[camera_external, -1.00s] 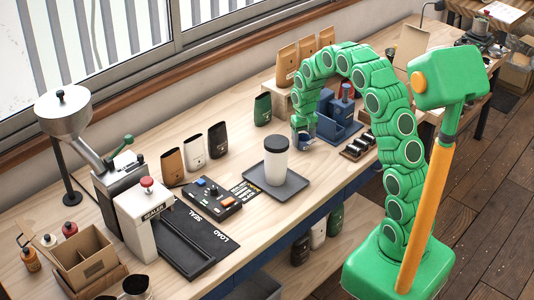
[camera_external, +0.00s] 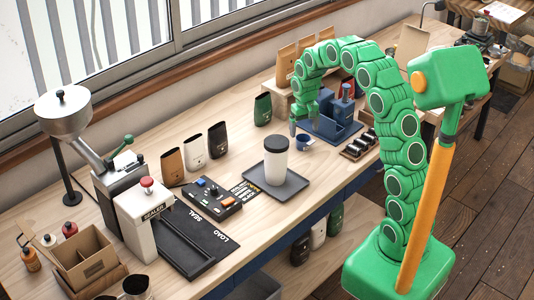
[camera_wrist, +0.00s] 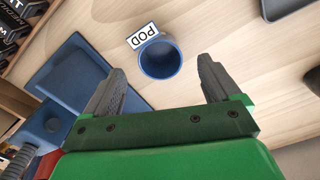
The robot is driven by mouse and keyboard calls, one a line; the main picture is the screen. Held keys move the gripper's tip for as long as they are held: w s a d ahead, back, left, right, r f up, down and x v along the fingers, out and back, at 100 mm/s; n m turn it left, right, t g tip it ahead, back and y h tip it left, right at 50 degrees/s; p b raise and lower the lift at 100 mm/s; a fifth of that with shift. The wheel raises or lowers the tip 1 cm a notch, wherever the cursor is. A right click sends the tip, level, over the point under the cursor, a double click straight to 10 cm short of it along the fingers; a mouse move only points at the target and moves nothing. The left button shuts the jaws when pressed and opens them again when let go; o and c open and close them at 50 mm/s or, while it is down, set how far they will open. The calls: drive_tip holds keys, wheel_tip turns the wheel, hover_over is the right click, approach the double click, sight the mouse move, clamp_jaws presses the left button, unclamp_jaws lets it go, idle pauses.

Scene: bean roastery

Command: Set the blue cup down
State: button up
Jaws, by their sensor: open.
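The small blue cup (camera_external: 305,142) stands on the wooden table, just in front of the blue tray-like stand. In the wrist view its round open mouth (camera_wrist: 160,58) faces the camera, and a white "POD" label (camera_wrist: 142,36) shows at its edge. My gripper (camera_external: 303,127) is above and slightly behind the cup. In the wrist view my gripper (camera_wrist: 162,72) has its two grey fingers wide apart, with nothing between them. The cup lies just beyond the fingertips, apart from both.
The blue stand (camera_external: 338,131) is close by on the right. A white tumbler with a black lid (camera_external: 276,160) stands on a dark tray (camera_external: 290,190) in front. Green, white, black and brown pouches stand to the left. Bare wood lies around the cup.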

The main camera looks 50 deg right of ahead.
wheel_tip(320, 180, up, 6)
drive_tip(key=s+a+r+n, duration=0.1)
drive_tip(key=s+a+r, duration=0.55)
drive_tip(key=s, duration=0.35)
drive_tip(key=s+a+n, duration=0.1)
drive_tip(key=s+a, duration=0.2)
drive_tip(key=s, duration=0.7)
drive_tip(key=s+a+r+n+g, duration=0.1)
drive_tip(key=s+a, duration=0.3)
drive_tip(key=s, duration=0.6)
drive_tip(key=s+a+n, duration=0.1)
drive_tip(key=s+a, duration=0.2)
drive_tip(key=s, duration=0.7)
drive_tip(key=shift+s+a+r+g, duration=0.15)
drive_tip(key=shift+s+g, duration=0.2)
drive_tip(key=shift+g, duration=0.05)
